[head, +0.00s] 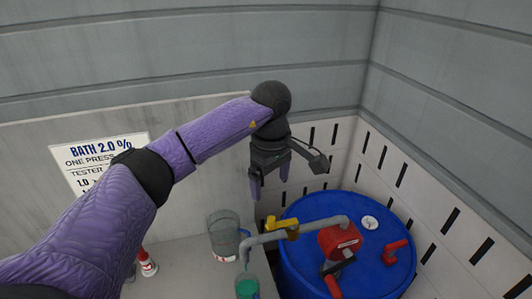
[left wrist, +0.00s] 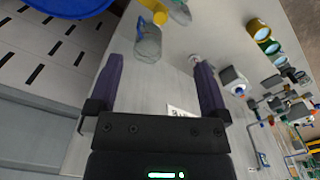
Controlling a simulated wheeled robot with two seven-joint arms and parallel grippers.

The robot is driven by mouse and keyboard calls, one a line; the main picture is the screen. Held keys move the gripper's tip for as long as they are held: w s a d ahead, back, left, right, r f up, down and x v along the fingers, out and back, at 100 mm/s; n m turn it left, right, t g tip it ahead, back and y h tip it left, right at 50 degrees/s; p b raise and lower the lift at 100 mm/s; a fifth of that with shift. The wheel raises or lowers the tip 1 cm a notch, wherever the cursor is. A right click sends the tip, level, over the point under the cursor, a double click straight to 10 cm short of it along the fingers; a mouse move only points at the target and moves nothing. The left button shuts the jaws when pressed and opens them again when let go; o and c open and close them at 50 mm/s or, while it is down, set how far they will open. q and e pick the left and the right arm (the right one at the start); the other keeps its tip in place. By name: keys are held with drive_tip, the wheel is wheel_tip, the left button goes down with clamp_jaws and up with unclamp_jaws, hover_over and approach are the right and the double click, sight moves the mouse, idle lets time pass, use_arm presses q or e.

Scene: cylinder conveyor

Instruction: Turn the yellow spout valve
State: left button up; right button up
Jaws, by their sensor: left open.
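The yellow spout valve (head: 283,227) sits on the grey spout pipe (head: 262,239), which comes from a red pump (head: 341,240) on top of the blue drum (head: 312,211). My left gripper (head: 270,187) is open and empty, fingers pointing down, above the valve and apart from it. In the left wrist view, the open fingers (left wrist: 160,78) have nothing between them. My right gripper is not in view.
A clear jar (head: 224,236) stands left of the spout. A cup with green liquid (head: 247,288) is under the spout's end. Slotted wall panels (head: 410,180) close off the right and back.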

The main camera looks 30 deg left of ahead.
sight(271, 218)
use_arm(q)
drive_tip(key=shift+d+f+b, duration=0.15)
drive_tip(key=shift+f+b, duration=0.3)
wheel_tip(271, 218, down, 9)
drive_tip(key=b, duration=0.7)
drive_tip(key=shift+d, duration=0.1)
drive_tip(key=shift+f+b, duration=0.5)
drive_tip(key=shift+f, duration=0.1)
drive_tip(key=shift+r, duration=0.1)
drive_tip(key=shift+c, duration=0.3)
clamp_jaws()
